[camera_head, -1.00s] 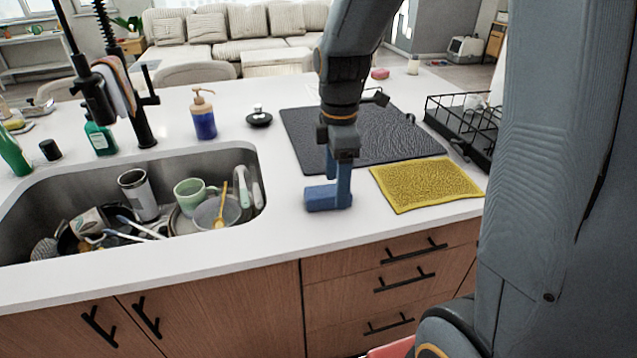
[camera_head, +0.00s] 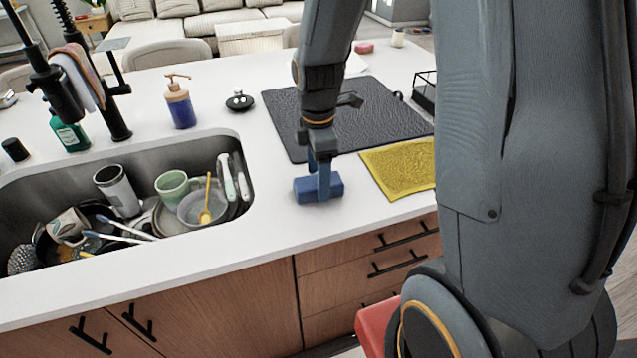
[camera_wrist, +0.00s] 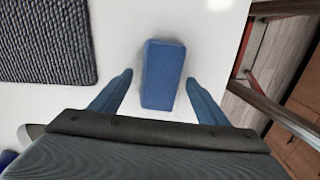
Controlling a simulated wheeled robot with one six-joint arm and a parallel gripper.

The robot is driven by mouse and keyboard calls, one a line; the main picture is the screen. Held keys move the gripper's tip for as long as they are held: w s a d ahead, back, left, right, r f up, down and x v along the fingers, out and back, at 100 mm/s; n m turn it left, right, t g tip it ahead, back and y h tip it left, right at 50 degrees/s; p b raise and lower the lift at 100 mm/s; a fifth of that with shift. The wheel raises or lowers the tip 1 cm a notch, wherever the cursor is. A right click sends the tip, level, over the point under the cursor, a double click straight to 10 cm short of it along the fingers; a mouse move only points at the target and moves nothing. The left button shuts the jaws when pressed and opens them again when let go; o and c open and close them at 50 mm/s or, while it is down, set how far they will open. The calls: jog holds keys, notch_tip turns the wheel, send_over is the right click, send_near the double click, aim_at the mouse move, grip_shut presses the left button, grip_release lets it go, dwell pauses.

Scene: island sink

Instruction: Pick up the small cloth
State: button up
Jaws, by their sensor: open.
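A yellow, textured cloth (camera_head: 398,169) lies flat on the white counter near its front edge; my arm covers its right end, and it is not in the wrist view. My gripper (camera_head: 318,176) points down at the counter to the left of the cloth, apart from it. A blue block (camera_head: 305,190), like a sponge, is at the fingertips. In the wrist view, the blue block (camera_wrist: 163,75) lies between the spread fingers of my open gripper (camera_wrist: 159,77), with gaps on both sides. I cannot tell how high the tips are above the counter.
A dark ribbed mat (camera_head: 372,112) lies behind the gripper. The sink (camera_head: 245,180) at left holds dishes, mugs and utensils. A soap dispenser (camera_head: 180,105) stands behind it, and another cloth (camera_head: 78,75) hangs on the faucet. A black rack (camera_head: 424,92) is partly hidden at right.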

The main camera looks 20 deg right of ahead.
jog(key=shift+f, duration=0.85)
jog(key=c, duration=1.1)
jog(key=shift+c, duration=0.2)
jog(key=shift+r, duration=0.1)
notch_tip(320, 180, up, 10)
jog(key=shift+f+b, duration=0.1)
jog(key=shift+b, duration=0.8)
